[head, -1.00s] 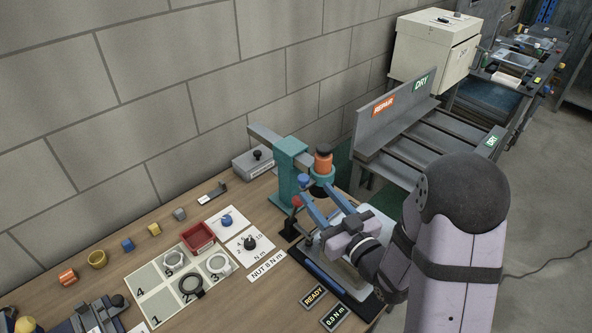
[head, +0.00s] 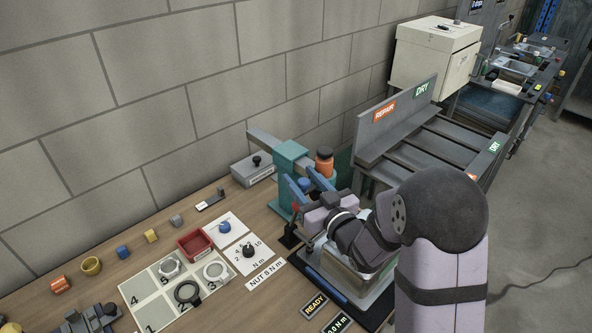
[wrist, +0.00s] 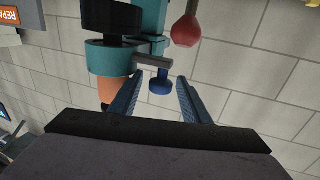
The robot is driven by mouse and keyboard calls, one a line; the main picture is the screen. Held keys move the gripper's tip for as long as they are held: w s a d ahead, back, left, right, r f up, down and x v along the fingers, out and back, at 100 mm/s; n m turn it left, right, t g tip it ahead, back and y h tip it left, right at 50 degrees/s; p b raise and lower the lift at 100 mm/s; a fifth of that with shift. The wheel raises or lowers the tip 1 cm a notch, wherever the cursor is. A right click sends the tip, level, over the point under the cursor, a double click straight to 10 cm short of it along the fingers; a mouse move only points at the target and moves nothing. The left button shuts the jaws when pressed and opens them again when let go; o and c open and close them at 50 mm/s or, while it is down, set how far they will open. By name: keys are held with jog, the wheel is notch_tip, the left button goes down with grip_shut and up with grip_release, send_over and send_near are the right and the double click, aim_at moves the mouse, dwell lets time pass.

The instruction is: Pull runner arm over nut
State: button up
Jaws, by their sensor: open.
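The runner arm is a grey bar (head: 264,140) through a teal post (head: 290,163). It carries an orange and black cylinder (head: 325,163), whose orange part (wrist: 113,89) and teal collar (wrist: 110,57) show in the wrist view. A blue knob (wrist: 160,86) on a short grey peg (wrist: 153,62) stands beside the collar. My gripper (head: 299,180) is open, its blue fingers on either side of the knob in the wrist view (wrist: 160,78). I cannot tell whether they touch it. The nut is not discernible; my gripper and wrist cover much of the area below the runner.
A red ball (wrist: 187,31) on a rod stands close to the fingers. A metal basin (head: 350,268) lies under my wrist. A grey rack (head: 420,150) stands to the right and the block wall behind. A numbered tray (head: 150,290), a red bin (head: 194,244) and a READY display (head: 314,304) are nearby.

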jog(key=shift+p+x, duration=0.3)
jog(key=shift+x, duration=1.35)
